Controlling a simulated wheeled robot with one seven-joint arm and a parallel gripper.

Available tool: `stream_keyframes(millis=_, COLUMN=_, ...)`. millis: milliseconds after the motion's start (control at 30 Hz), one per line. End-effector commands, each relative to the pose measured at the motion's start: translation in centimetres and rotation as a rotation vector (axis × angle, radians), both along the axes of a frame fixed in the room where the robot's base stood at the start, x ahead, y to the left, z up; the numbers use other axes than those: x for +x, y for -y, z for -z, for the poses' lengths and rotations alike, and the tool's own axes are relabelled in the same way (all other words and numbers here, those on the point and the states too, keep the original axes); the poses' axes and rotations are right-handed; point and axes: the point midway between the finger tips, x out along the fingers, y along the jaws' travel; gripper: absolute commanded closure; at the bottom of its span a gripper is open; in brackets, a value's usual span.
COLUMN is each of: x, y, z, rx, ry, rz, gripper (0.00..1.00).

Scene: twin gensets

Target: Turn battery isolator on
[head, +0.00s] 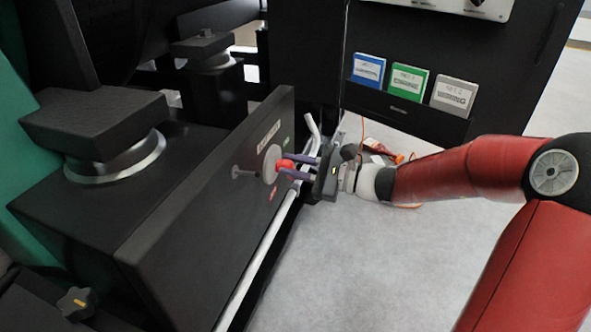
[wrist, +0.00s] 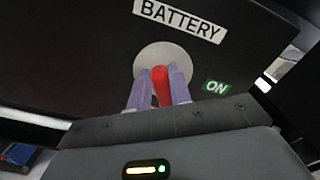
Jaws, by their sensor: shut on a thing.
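The battery isolator has a red handle (head: 284,165) on a pale round plate (head: 271,163), set in a dark upright panel (head: 200,215). In the wrist view the red handle (wrist: 161,86) stands between the two purple fingers of my gripper (wrist: 160,82), which is shut on it. In the head view my gripper (head: 294,168) reaches the panel from the right. A white "BATTERY" label (wrist: 180,20) is above the plate and a green "ON" label (wrist: 216,86) is to its lower right in the wrist view. The fingers hide part of the plate.
A white rail (head: 262,250) runs along the panel's lower edge. A black cabinet door (head: 455,60) with blue, green and grey booklets (head: 410,80) stands behind my arm. An orange cable and a red tool (head: 380,147) lie on the pale floor. The floor at the right front is clear.

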Motion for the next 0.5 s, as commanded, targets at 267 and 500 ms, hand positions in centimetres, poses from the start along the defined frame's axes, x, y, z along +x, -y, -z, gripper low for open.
stream_keyframes(millis=267, x=-0.41, y=-0.21, z=0.92, rx=-0.093, ry=0.248, rz=-0.001, gripper=1.00)
stream_keyframes(millis=500, x=-0.63, y=-0.31, z=1.40, rx=-0.170, ry=0.464, rz=0.000, gripper=1.00)
